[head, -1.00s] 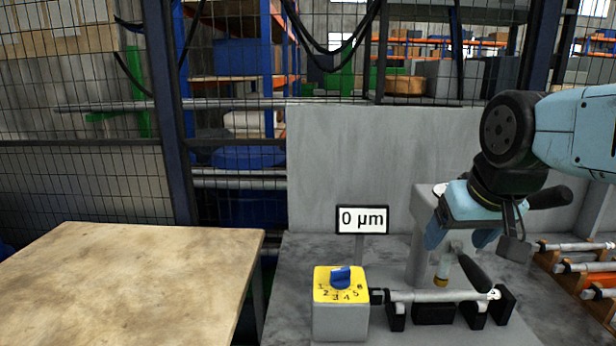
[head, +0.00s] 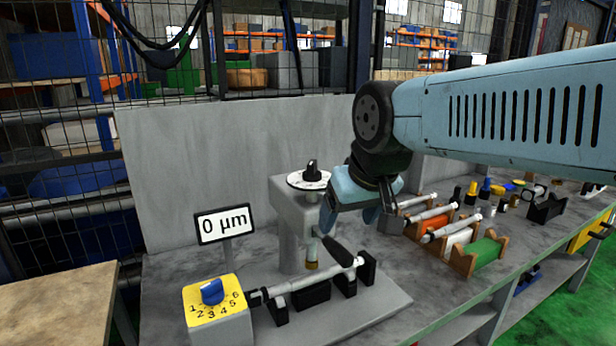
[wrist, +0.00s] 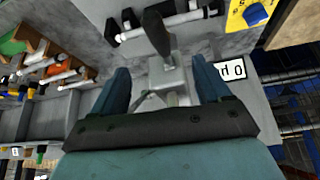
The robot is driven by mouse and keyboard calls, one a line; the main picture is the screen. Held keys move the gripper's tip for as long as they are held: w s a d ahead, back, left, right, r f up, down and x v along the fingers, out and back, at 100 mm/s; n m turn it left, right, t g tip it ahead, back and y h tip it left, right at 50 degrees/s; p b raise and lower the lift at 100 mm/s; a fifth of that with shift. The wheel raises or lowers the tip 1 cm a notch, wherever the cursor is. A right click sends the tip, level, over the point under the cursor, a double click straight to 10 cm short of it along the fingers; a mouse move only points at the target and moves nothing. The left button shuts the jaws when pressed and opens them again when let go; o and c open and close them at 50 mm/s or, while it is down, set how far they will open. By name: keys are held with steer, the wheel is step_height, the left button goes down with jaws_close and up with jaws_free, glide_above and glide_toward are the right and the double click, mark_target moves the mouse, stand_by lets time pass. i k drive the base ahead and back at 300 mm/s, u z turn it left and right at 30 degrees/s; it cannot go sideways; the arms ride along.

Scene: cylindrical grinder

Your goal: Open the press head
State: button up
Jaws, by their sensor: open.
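The press is a grey column (head: 291,235) on the bench, with a white disc and black knob (head: 310,177) on top. A black lever (head: 338,251) slants at its front above a metal rod (head: 311,280) lying across black supports. My gripper (head: 348,214) is open and empty, pointing down just right of the column top, and hides part of what is behind it. In the wrist view, the grey press head (wrist: 167,75) shows between the spread fingers of my gripper (wrist: 163,82), with a black lever (wrist: 156,31) beyond. I cannot tell whether a finger touches anything.
A yellow selector box (head: 213,300) with a blue knob stands left of the rod. A "0 µm" sign (head: 224,225) stands behind it. A grey panel (head: 200,160) closes the back. A wooden table (head: 55,310) is at lower left.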

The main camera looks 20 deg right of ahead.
mark_target(302, 217)
steer(key=u, duration=0.95)
steer(key=i, duration=0.1)
steer(key=z, duration=2.7)
steer(key=k, duration=1.45)
steer(key=u, duration=1.35)
